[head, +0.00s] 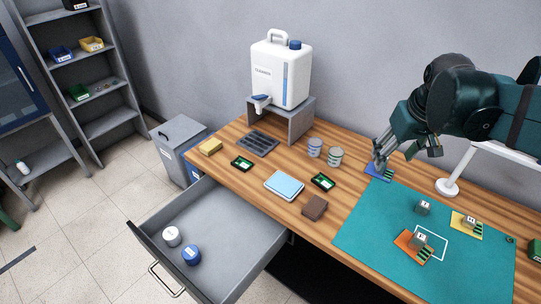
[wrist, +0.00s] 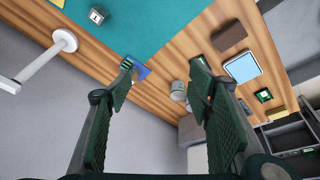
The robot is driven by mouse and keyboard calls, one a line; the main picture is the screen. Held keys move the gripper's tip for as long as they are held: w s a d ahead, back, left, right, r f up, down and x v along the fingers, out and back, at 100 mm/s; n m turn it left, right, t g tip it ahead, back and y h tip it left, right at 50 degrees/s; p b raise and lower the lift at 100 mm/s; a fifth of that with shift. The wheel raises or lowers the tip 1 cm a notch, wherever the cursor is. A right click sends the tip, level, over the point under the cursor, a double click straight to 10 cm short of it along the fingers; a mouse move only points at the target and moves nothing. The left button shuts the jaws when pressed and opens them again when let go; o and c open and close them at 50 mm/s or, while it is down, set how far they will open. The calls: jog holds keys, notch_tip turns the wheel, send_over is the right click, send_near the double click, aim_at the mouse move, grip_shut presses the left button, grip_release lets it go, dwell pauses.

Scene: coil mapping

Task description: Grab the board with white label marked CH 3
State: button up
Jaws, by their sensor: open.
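Several coloured boards are at the right. A blue board (head: 377,173) lies at the mat's upper left corner, partly hidden by my gripper; it also shows in the wrist view (wrist: 142,73). An orange board (head: 404,241) lies on the teal mat near a white outlined square. A yellow board (head: 461,231) lies to its right. Small grey blocks with white labels sit at the orange and yellow boards. I cannot read CH 3 on any label. My gripper (head: 405,158) is open and empty above the blue board's end of the table; its spread fingers (wrist: 162,72) show in the wrist view.
A teal mat (head: 365,225) covers the table's right part. A loose grey block (head: 424,208) stands on it. A white lamp-like stand (head: 447,187) is behind. Two cans (head: 335,157), a brown block (head: 315,207) and a blue pad (head: 284,185) stand left. A drawer (head: 220,235) is open in front.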

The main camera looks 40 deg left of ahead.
jog(key=w+a+f+n+g+p, duration=0.1)
jog(key=w+a+f+n+p, duration=0.15)
jog(key=a, duration=1.15)
jog(key=n+g+h+p, duration=0.2)
jog(key=n+p, duration=0.4)
jog(key=n, duration=0.1)
send_near(242, 162)
jog(key=shift+w+d+f, duration=0.1)
jog(key=shift+d+f, duration=0.1)
jog(key=shift+d, duration=0.15)
jog(key=shift+a+f, duration=0.15)
jog(key=shift+a, duration=0.05)
jog(key=shift+f, duration=0.15)
jog(key=shift+f+b, duration=0.3)
jog(key=shift+f, duration=0.85)
jog(key=shift+f, duration=0.15)
jog(key=shift+f, duration=2.45)
